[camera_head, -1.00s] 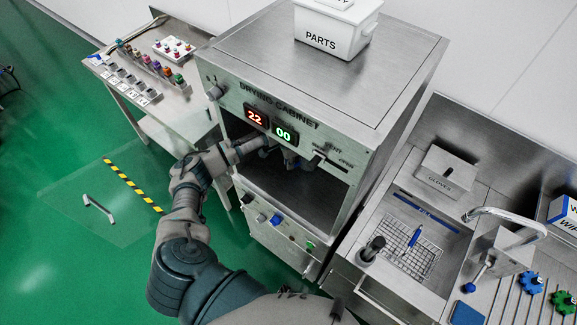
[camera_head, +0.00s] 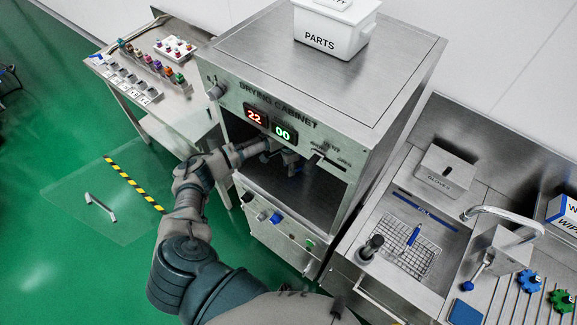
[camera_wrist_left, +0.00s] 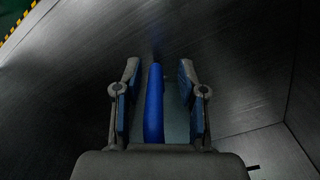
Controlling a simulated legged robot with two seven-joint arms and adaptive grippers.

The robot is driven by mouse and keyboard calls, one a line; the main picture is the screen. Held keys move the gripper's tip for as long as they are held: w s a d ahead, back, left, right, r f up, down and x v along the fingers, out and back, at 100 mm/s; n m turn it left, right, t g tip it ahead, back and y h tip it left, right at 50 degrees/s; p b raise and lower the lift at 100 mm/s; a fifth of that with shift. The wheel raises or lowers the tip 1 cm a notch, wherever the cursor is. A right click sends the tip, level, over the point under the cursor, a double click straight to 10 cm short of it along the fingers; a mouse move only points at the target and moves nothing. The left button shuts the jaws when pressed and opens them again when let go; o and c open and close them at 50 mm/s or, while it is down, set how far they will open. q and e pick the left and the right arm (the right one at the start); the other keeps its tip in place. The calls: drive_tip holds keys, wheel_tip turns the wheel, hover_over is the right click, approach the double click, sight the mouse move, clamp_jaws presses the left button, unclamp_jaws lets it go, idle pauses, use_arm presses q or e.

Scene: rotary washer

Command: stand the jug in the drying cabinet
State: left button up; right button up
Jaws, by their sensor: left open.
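The drying cabinet (camera_head: 330,133) stands in the middle of the head view, its front opening uncovered. My left arm reaches into this opening from the left. My left gripper (camera_head: 292,162) is inside, below the red and green displays, and is open. In the left wrist view, the open fingers (camera_wrist_left: 158,95) stand on either side of an upright blue strip (camera_wrist_left: 154,105) with a pale grey-blue surface beside it. This may be the jug's handle and body, but most of it is hidden. I cannot tell whether it touches the cabinet floor. My right gripper is out of view.
A clear panel with a handle (camera_head: 100,208) extends at the left, over the green floor. A white PARTS box (camera_head: 330,38) sits on the cabinet. A sink with a wire grid (camera_head: 410,250) and tap (camera_head: 510,220) is at right. A small-parts table (camera_head: 160,90) is at left.

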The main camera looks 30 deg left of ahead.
use_arm(q)
drive_tip(key=r, duration=0.6)
drive_tip(key=shift+d+r+b, duration=0.3)
drive_tip(key=shift+r, duration=0.5)
drive_tip(key=shift+a, duration=0.1)
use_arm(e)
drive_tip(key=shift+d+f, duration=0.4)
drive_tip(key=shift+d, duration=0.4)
use_arm(q)
drive_tip(key=shift+a+f, duration=0.1)
drive_tip(key=shift+a, duration=0.05)
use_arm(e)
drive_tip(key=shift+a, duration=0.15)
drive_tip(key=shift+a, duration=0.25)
